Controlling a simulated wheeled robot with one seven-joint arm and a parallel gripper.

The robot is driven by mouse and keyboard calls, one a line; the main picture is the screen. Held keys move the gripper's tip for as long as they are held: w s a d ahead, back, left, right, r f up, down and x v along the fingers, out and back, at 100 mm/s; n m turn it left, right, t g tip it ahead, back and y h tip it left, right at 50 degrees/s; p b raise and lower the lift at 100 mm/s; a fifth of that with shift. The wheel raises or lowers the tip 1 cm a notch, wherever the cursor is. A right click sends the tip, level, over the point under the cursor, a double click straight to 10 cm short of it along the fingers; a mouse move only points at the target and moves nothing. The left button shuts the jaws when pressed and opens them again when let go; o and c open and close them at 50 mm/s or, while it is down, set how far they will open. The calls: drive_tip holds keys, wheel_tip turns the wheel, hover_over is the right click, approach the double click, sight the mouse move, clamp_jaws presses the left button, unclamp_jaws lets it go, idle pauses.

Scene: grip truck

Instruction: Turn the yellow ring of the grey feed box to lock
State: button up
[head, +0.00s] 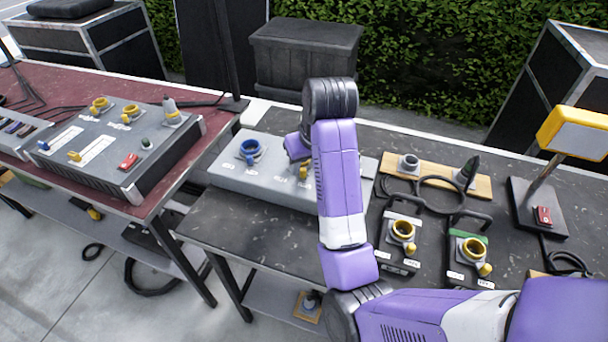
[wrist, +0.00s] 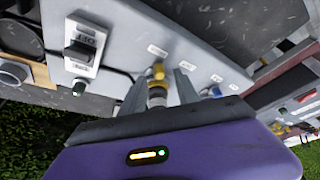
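The grey feed box (head: 235,178) lies on the dark table in the head view, partly hidden behind my arm. Its yellow ring (head: 303,173) shows just left of my arm, and a blue ring (head: 249,148) sits further left on the same box. In the wrist view the yellow ring (wrist: 158,72) stands between the two fingers of my gripper (wrist: 162,84), close to the box's labelled face (wrist: 215,50). The fingers look apart, with a gap beside the ring. The fingertips are hidden in the head view. Contact with the ring cannot be told.
A yellow lamp (head: 572,130) stands far right. Another grey box (head: 110,150) is on the red table at left.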

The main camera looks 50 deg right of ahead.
drive_tip(key=shift+x, duration=0.95)
clamp_jaws()
